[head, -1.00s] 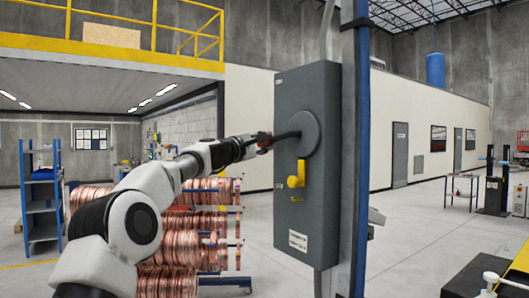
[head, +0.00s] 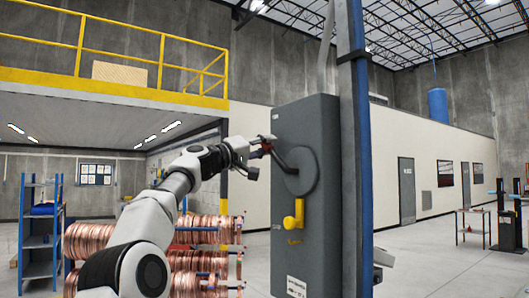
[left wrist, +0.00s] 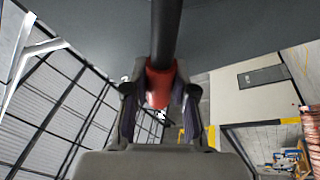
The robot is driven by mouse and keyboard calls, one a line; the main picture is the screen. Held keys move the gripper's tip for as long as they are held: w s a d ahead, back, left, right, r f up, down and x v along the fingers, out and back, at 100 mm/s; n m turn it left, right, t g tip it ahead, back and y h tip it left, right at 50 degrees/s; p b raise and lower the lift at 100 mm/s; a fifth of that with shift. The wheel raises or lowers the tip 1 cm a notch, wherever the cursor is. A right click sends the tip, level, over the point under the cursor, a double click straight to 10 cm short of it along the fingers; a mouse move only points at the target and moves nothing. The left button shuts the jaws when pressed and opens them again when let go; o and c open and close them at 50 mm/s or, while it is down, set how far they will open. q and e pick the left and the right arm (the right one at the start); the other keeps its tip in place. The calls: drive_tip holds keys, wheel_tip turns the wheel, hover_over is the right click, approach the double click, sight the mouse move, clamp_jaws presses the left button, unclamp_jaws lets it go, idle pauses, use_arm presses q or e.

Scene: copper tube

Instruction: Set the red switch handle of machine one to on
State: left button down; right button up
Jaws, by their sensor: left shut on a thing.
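The grey switch box (head: 325,125) is mounted on a post in the head view. A dark lever (head: 283,162) comes out of its round disc (head: 303,172) and points up and to the left. The lever's red handle end (head: 265,141) is at my left gripper (head: 257,153), which is shut on it. In the left wrist view, the red handle (left wrist: 158,84) sits between the two fingers of my left gripper (left wrist: 157,98), with the dark lever (left wrist: 166,30) running up from it. My right gripper is not in view.
A yellow knob (head: 294,215) sticks out of the box below the disc. The blue and grey post (head: 357,190) stands at the box's right. Copper coils (head: 205,262) on a rack are behind my left arm, and a blue shelf (head: 40,240) is at the left.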

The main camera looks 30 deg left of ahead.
use_arm(q)
drive_tip(key=shift+s+d+r+m+p, duration=0.15)
drive_tip(key=shift+d+r+m, duration=0.05)
drive_tip(key=shift+r+m, duration=0.25)
drive_tip(key=shift+s+d+r+m+p, duration=0.15)
drive_tip(key=shift+r+m, duration=0.15)
drive_tip(key=shift+m, duration=0.25)
drive_tip(key=shift+h, duration=0.3)
drive_tip(key=c, duration=1.2)
unclamp_jaws()
drive_tip(key=shift+o, duration=1.4)
drive_tip(key=shift+w+d, duration=0.1)
drive_tip(key=shift+w, duration=0.1)
drive_tip(key=shift+w+d+f, duration=0.1)
drive_tip(key=shift+d, duration=0.05)
drive_tip(key=shift+s+a+f, duration=0.15)
drive_tip(key=shift+s+a, duration=0.35)
drive_tip(key=v, duration=1)
drive_tip(key=shift+s+d, duration=0.2)
drive_tip(key=shift+s, duration=0.15)
